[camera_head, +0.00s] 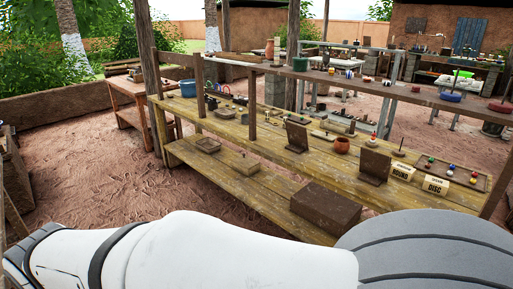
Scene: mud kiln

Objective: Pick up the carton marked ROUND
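The carton marked ROUND (401,173) is a small cream box with dark lettering. It stands on the top of the yellowish wooden bench (232,133), toward its right end. A similar carton marked DISC (436,186) stands just to its right. My own white and grey arm crosses the bottom of the view, in front of the bench. My gripper is not in the picture, so what it holds cannot be seen.
A dark upright board (374,167) stands left of the cartons, and a tray with coloured balls (455,172) lies behind them. A raised plank shelf (345,80) runs above the bench. A brown box (325,207) sits on the lower shelf. Bare ground lies at left.

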